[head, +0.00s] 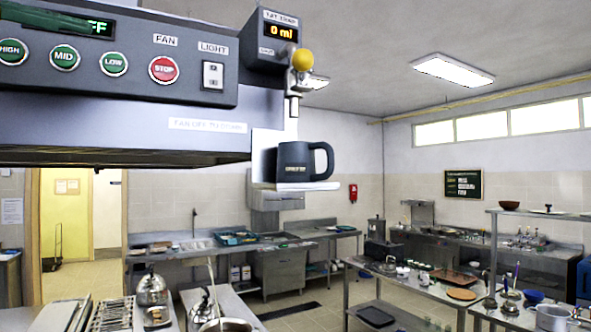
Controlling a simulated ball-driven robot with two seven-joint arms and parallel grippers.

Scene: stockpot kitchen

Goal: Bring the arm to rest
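A dark extractor hood (100,122) fills the upper left. Its panel has green HIGH, MID and LOW buttons, a red STOP button (164,69) and a LIGHT switch (212,75). The panel's display is cut off and shows "FF" in green. A fat trap box (270,42) reads "0 ml". A yellow ball knob (303,60) sits at its tap. A dark mug (297,162) stands upright on a small bracket shelf (303,186) below the tap, its handle to the right.
Below the hood are kettles (151,291) and the rim of a pot (226,325). A steel counter (165,253) runs along the back wall. Steel tables with pans and bowls stand at right. Floor shows between them. A doorway (70,230) opens at left.

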